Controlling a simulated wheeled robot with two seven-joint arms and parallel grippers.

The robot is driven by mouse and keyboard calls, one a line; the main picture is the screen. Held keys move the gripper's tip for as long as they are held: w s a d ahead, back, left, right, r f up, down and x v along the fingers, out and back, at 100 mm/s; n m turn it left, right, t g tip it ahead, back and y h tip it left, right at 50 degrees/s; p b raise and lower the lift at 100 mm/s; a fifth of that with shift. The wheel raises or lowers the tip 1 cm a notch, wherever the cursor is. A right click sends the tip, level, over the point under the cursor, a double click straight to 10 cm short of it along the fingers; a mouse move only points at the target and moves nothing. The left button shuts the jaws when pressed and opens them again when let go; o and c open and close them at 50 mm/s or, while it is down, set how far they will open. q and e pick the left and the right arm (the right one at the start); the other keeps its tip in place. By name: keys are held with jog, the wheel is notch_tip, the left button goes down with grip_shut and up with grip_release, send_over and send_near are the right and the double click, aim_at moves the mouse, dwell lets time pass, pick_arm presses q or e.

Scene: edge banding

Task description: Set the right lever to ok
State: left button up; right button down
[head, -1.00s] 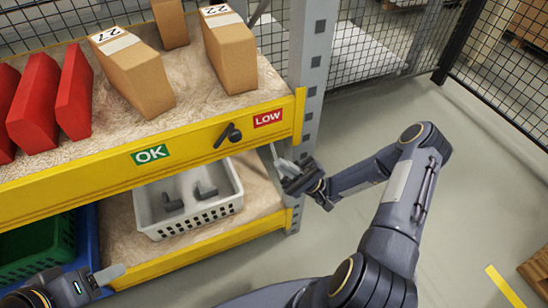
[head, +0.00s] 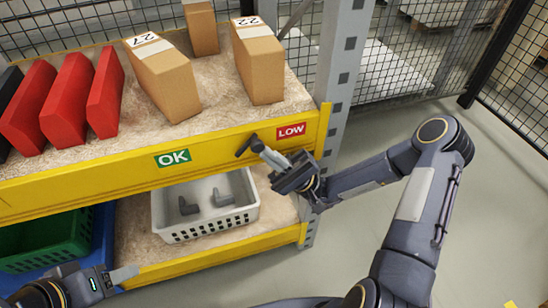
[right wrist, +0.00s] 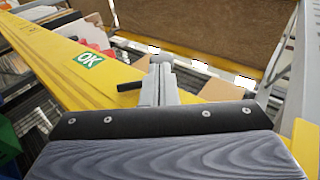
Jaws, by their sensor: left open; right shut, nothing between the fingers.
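The black right lever (head: 243,147) sits on the yellow front beam (head: 120,172) of the shelf, between the green OK label (head: 173,158) and the red LOW label (head: 291,130). Its handle slants down and left. My right gripper (head: 262,149) is shut and empty, its fingertips beside the lever's right side; I cannot tell whether they touch it. In the right wrist view the shut fingers (right wrist: 160,75) stand just right of the dark lever (right wrist: 126,93), with the OK label (right wrist: 88,60) further left. My left gripper (head: 122,275) is open at lower left, away from the lever.
Cardboard boxes (head: 165,80) and red boxes (head: 67,100) stand on the upper shelf. A white crate (head: 208,228) with grey parts sits below the beam, and a green crate (head: 45,243) is at lower left. A grey upright post (head: 338,80) stands right of the beam.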

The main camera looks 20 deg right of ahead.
aim_at(258, 145)
jog(key=r+n+g+h+p, duration=0.1)
jog(key=h+p, duration=0.1)
jog(key=p, duration=0.1)
jog(key=a+r+g+h+p, duration=0.1)
jog(key=r+h+p, duration=0.1)
jog(key=p, duration=0.1)
jog(key=r+n+h+p, duration=0.1)
jog(key=h+p, duration=0.1)
jog(key=p, duration=0.1)
jog(key=shift+a+r+n+g+h+p, duration=0.3)
jog(key=shift+a+g+p, duration=0.05)
jog(key=shift+a+g, duration=0.05)
jog(key=shift+a+r+g+h+p, duration=0.3)
jog(key=shift+a+h+p, duration=0.1)
jog(key=shift+h+p, duration=0.45)
jog(key=h, duration=0.1)
jog(key=a+h+p, duration=0.1)
jog(key=shift+s+a+r+n+h, duration=0.1)
jog(key=shift+a+r+n+h, duration=0.15)
jog(key=shift+r+n+h, duration=0.15)
jog(key=shift+a+n+h+p, duration=0.15)
jog(key=shift+a+h+p, duration=0.65)
jog(key=shift+h, duration=0.6)
jog(key=shift+a+n+h+p, duration=0.15)
jog(key=shift+a+h+p, duration=0.65)
jog(key=shift+h, duration=0.55)
